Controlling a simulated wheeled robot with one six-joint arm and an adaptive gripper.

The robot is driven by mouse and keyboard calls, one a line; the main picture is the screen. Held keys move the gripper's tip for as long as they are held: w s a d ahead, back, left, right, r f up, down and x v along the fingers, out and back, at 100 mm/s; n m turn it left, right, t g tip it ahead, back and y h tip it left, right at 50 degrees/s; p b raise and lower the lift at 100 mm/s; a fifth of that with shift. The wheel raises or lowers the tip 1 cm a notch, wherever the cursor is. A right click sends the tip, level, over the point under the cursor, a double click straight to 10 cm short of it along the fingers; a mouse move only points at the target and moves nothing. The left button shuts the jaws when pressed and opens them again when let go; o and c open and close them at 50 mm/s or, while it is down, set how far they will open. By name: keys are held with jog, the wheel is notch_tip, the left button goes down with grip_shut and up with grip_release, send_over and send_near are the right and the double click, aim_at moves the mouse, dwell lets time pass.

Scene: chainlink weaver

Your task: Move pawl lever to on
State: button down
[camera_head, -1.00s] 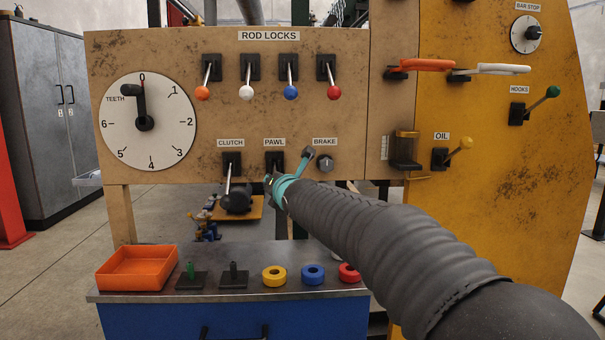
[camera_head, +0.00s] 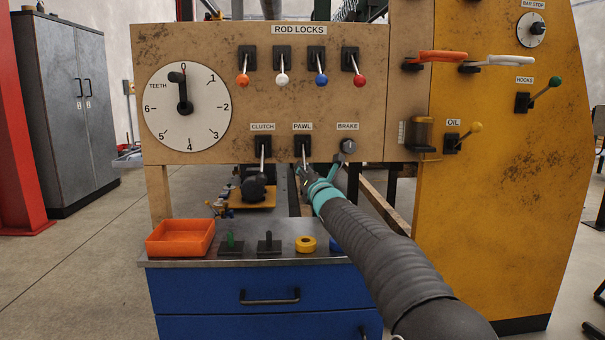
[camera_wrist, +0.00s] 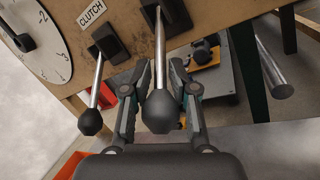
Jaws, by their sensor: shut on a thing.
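The pawl lever (camera_head: 303,153) sits under the PAWL label on the brown panel, just right of the clutch lever (camera_head: 262,155). Its silver rod points downward from a black base. In the wrist view the pawl lever's dark knob (camera_wrist: 161,112) lies between my two fingers. My gripper (camera_head: 305,174) is at the lower end of the pawl lever, shut on it. The gripper also shows in the wrist view (camera_wrist: 160,95). In the head view the pawl knob is hidden by my gripper.
The clutch lever's black knob (camera_wrist: 91,122) hangs close left of my fingers. The brake knob (camera_head: 348,146) is to the right. Below stands a blue bench (camera_head: 230,300) with an orange tray (camera_head: 180,238), pegs and rings. Several rod-lock levers are above.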

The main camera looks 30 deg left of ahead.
jog(key=shift+f, duration=0.5)
jog(key=c, duration=1.1)
grip_release()
jog(key=shift+r, duration=0.15)
jog(key=shift+s+d+r, duration=0.1)
jog(key=shift+d, duration=0.05)
jog(key=shift+s+d, duration=0.1)
jog(key=shift+d, duration=0.05)
jog(key=v, duration=1.1)
jog(key=shift+d, duration=0.2)
